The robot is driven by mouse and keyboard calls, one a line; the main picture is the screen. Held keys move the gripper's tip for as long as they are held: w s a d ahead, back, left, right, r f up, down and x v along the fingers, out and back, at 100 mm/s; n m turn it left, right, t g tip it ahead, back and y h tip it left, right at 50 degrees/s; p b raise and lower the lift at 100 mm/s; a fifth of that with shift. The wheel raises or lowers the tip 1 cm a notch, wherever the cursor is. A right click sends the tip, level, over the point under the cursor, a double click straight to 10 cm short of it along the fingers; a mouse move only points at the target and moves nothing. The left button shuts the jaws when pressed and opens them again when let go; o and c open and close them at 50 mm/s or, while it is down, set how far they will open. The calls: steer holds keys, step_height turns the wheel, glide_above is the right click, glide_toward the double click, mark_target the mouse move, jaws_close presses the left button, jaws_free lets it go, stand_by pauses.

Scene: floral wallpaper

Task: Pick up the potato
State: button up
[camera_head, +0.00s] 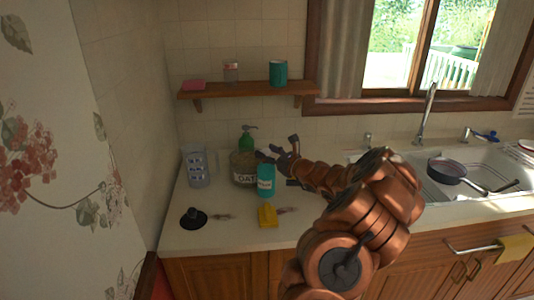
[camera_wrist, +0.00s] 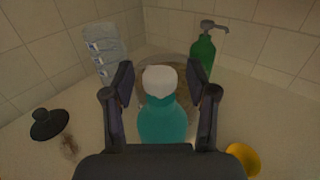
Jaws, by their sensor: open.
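I cannot make out a potato for sure in either view. A small brownish, elongated thing (camera_head: 222,217) lies on the counter next to the black round object; it also shows, dim and unclear, in the wrist view (camera_wrist: 69,148). My gripper (camera_head: 277,150) is open above the counter, near the jar labelled OATS (camera_head: 242,177) and a teal bottle (camera_head: 265,184). In the wrist view the teal bottle (camera_wrist: 162,122), with a whitish top, appears between the spread fingers (camera_wrist: 166,85). I cannot tell whether they touch it. The jar is partly hidden behind it.
A green pump bottle (camera_wrist: 203,52), a clear patterned container (camera_head: 198,167), a black round object (camera_head: 193,217) and a yellow object (camera_head: 267,215) stand around. A wooden shelf (camera_head: 225,91) hangs above. The sink (camera_head: 432,190) holds a pan (camera_head: 446,170). The counter's front-left is mostly clear.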

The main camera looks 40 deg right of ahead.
steer(key=s+b, duration=0.2)
steer(key=s, duration=0.9)
steer(key=shift+s+d+b, duration=0.15)
steer(key=shift+s+b, duration=0.05)
steer(key=shift+b, duration=0.15)
